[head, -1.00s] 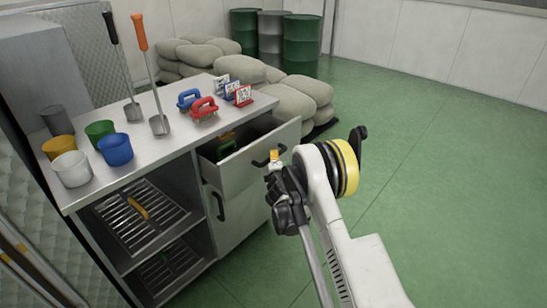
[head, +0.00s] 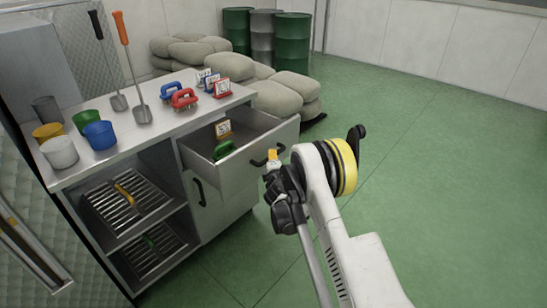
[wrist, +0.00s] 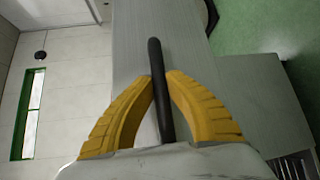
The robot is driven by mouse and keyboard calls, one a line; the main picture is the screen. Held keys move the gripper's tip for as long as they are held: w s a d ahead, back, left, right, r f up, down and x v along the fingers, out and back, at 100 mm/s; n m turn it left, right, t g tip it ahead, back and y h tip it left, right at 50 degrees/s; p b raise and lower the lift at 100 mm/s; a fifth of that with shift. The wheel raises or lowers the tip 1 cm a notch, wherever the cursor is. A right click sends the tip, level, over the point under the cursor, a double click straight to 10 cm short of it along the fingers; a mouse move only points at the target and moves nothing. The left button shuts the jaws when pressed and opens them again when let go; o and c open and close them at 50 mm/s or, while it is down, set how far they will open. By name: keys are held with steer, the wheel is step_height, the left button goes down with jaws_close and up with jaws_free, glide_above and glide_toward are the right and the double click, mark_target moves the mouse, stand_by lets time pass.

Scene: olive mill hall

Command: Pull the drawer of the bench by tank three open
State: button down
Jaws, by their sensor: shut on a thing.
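The bench (head: 105,165) stands at the left with its drawer (head: 245,150) pulled well out. Inside the drawer I see a green-handled item (head: 224,149) and a small card in an orange-brown stand (head: 223,130). The black drawer handle (head: 268,158) is on the drawer front; in the wrist view the handle (wrist: 160,90) runs between the two yellow fingers. My gripper (wrist: 159,85) is shut on this handle. In the head view my gripper (head: 274,155) is partly hidden by my own wrist.
The bench top holds several cups (head: 98,135), two scoops (head: 142,115), red (head: 184,98) and blue handled tools, and small cards. A cupboard door is below the drawer. Sacks (head: 285,97) and drums (head: 292,40) stand behind. The green floor (head: 430,150) at right is clear.

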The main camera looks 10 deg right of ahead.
steer(key=c, duration=1.4)
jaws_free()
steer(key=shift+d, duration=0.2)
steer(key=shift+o, duration=0.2)
steer(key=shift+a, duration=0.1)
steer(key=shift+s+a, duration=0.1)
steer(key=shift+s, duration=0.2)
steer(key=v, duration=0.6)
steer(key=shift+s, duration=0.4)
steer(key=shift+r, duration=0.1)
